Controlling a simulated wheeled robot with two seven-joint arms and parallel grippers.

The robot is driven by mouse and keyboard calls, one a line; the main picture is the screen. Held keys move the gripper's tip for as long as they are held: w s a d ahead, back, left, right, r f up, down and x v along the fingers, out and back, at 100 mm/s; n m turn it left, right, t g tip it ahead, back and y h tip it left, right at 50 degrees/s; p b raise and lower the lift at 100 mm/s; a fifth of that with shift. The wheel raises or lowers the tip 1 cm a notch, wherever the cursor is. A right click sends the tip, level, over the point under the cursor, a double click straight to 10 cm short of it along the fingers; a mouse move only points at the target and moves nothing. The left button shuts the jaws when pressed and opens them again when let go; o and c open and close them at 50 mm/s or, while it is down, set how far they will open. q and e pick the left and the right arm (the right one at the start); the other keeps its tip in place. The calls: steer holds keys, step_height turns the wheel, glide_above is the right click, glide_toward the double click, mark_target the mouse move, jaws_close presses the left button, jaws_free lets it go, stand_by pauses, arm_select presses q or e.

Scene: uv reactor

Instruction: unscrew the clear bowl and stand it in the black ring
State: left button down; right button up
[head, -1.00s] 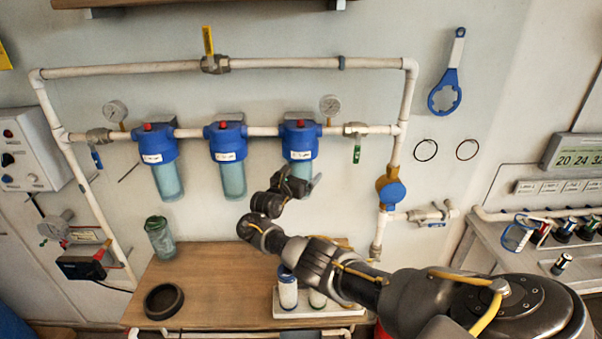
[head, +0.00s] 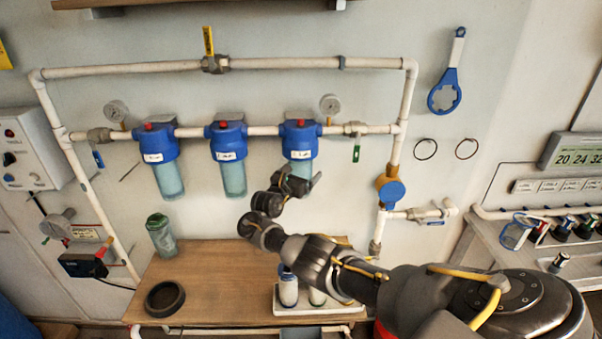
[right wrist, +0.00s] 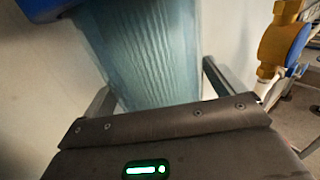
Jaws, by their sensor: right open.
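Three blue filter housings hang on the pipe, each with a clear bluish bowl below. My right gripper (head: 303,186) is at the bowl (head: 301,168) of the right-hand housing (head: 299,137). In the right wrist view, this ribbed clear bowl (right wrist: 145,50) stands between the two spread fingers of the gripper (right wrist: 157,92), with a visible gap at the right finger. Contact at the left finger is unclear. The bowl is still up against its blue cap. The black ring (head: 165,314) lies empty on the wooden bench at the left. My left gripper is not in view.
A greenish clear cup (head: 161,236) stands on the bench (head: 215,275) behind the ring. A white tray (head: 300,309) with cartridges is partly behind my right arm. The middle of the bench is clear. A blue wrench (head: 444,95) hangs on the wall.

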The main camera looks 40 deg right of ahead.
steer(key=shift+t, duration=0.3)
steer(key=n+t+y, duration=0.2)
steer(key=n+t, duration=0.1)
steer(key=t, duration=0.1)
steer(key=shift+y, duration=0.3)
steer(key=shift+w+a+n, duration=0.1)
steer(key=shift+w+n, duration=0.05)
steer(key=shift+n, duration=0.15)
